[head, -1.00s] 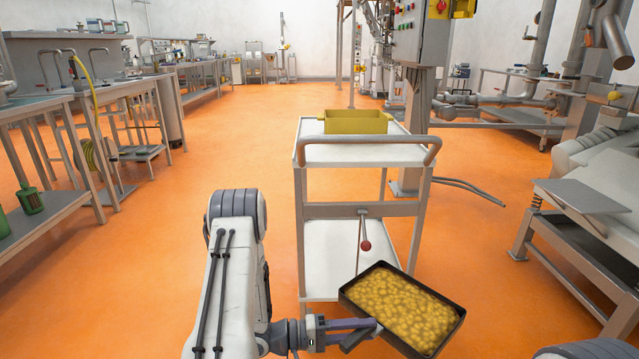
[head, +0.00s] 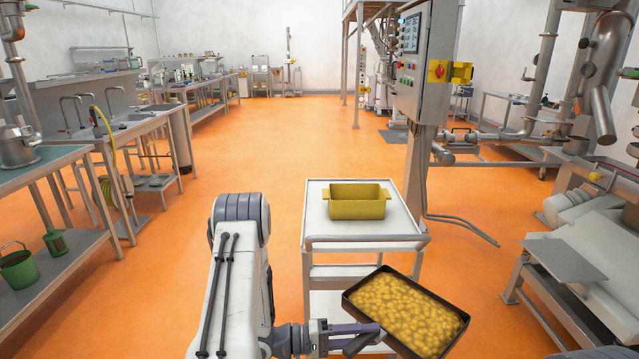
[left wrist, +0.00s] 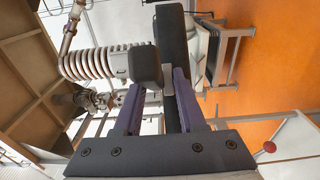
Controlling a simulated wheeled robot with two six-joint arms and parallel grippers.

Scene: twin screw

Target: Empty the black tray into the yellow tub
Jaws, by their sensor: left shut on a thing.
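The black tray (head: 352,301) is full of yellow-brown, lumpy pieces and shows at the bottom of the head view, right of centre. My left gripper (head: 362,336) is shut on the tray's left end and holds it in the air in front of the trolley. In the left wrist view, the purple fingers (left wrist: 158,100) grip a dark part of the tray (left wrist: 172,60); the contents are hidden there. The yellow tub (head: 357,210) stands upright on the trolley top, beyond the tray and to its left. Its inside looks empty. My right gripper is out of view.
The white trolley (head: 318,222) has a raised rail around its top, with bare room around the tub. A control cabinet on a post (head: 413,70) stands just right of the trolley. Workbenches line the left. Orange floor (head: 255,135) is clear beyond.

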